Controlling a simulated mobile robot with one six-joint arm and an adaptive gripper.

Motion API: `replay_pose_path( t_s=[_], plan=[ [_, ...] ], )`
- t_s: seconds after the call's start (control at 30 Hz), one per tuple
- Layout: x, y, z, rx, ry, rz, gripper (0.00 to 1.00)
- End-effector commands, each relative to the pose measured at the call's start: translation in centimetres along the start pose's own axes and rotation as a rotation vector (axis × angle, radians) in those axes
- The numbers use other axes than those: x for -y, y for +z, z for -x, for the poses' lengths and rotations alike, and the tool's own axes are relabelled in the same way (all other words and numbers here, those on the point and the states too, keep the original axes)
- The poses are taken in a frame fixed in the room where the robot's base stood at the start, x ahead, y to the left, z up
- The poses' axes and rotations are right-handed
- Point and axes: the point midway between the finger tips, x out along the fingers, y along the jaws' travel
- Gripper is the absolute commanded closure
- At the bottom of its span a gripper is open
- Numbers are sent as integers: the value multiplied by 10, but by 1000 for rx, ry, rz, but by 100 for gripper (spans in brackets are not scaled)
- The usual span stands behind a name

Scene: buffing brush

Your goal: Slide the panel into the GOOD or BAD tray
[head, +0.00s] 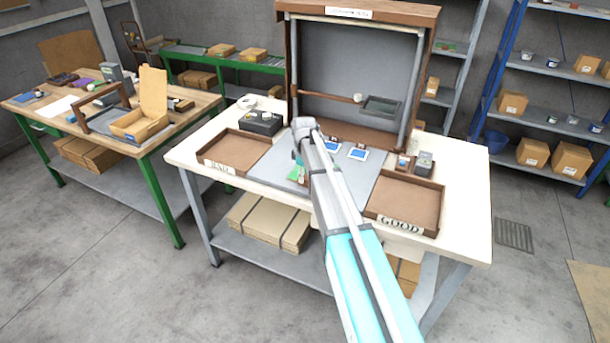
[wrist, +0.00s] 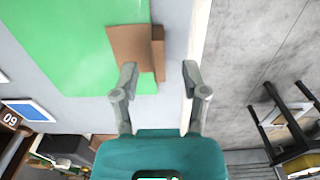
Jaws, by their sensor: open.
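The green panel (wrist: 70,40) lies on the grey work mat (wrist: 85,112) in the wrist view. A small part of the panel (head: 295,174) shows in the head view beside my arm, which hides much of it. A brown block (wrist: 130,45) sits at the panel's edge. My gripper (wrist: 158,72) is open. Its left finger overlaps the block in view; its right finger is over the table edge. Contact cannot be told. The BAD tray (head: 215,164) is left of the mat and the GOOD tray (head: 376,214) is right of it. Both look empty.
A tall brown-framed booth (head: 360,15) stands at the back of the table. Two blue-screened devices (head: 357,154) and small boxes lie along the mat's back. A dark box (head: 262,124) stands behind the BAD tray. The white table's front edge (wrist: 199,45) is close to my gripper.

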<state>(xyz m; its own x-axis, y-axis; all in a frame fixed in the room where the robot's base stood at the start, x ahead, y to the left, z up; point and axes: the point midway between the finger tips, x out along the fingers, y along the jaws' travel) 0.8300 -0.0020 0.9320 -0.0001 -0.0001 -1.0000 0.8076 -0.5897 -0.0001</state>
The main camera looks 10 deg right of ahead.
Motion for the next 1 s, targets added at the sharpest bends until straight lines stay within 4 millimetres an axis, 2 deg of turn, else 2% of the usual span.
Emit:
replay_pose_path(
  t_s=[0.03,0.3,0.8,1.0],
  plan=[
    [0,0,-8,0,0,0,43],
    [0,0,-21,0,0,0,43],
    [0,0,-24,0,0,1,43],
    [0,0,-24,0,0,1,80]
  ],
)
